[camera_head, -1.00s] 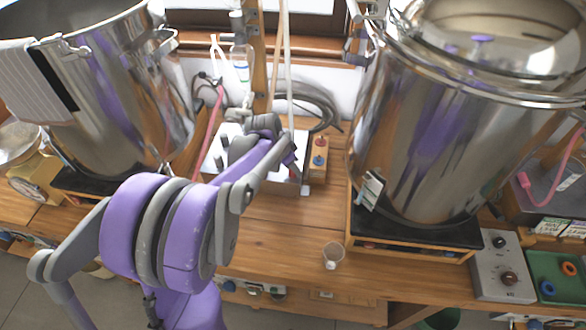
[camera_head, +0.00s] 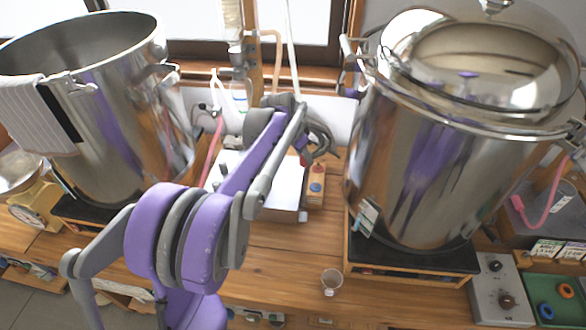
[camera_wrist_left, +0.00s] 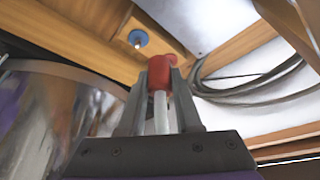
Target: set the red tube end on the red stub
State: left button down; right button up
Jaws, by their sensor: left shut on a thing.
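My left gripper (camera_wrist_left: 158,90) is shut on the red tube end (camera_wrist_left: 160,70), with a pale tube running back between the fingers. In the head view my forearm covers most of the gripper; a bit of red (camera_head: 307,158) shows beside it, near the wooden block (camera_head: 316,198). The block carries a blue stub (camera_head: 316,187) in front and a red stub (camera_head: 317,168) behind it. In the left wrist view the blue stub (camera_wrist_left: 138,38) is left of the tube end; I cannot make out the red stub there. My right gripper is not in view.
A large steel pot (camera_head: 110,110) stands at left and a steel vessel (camera_head: 430,170) at right, close to the block. A grey hose (camera_head: 322,140) is coiled behind it. A small cup (camera_head: 331,281) stands on the bench front.

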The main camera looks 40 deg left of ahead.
pick_arm(q)
jog(key=w, duration=0.2)
jog(key=w+f, duration=0.1)
jog(key=w, duration=0.2)
jog(key=w+f+p, duration=0.1)
jog(key=w, duration=0.2)
jog(key=shift+w+d, duration=0.1)
jog(key=shift+w, duration=0.1)
jog(key=shift+f+b, duration=1.15)
jog(key=shift+f, duration=1)
jog(key=shift+f, duration=0.2)
jog(key=shift+f+b, duration=0.4)
jog(key=shift+f, duration=0.25)
jog(key=shift+f, duration=0.2)
jog(key=shift+f, duration=0.25)
jog(key=c, duration=0.5)
grip_release()
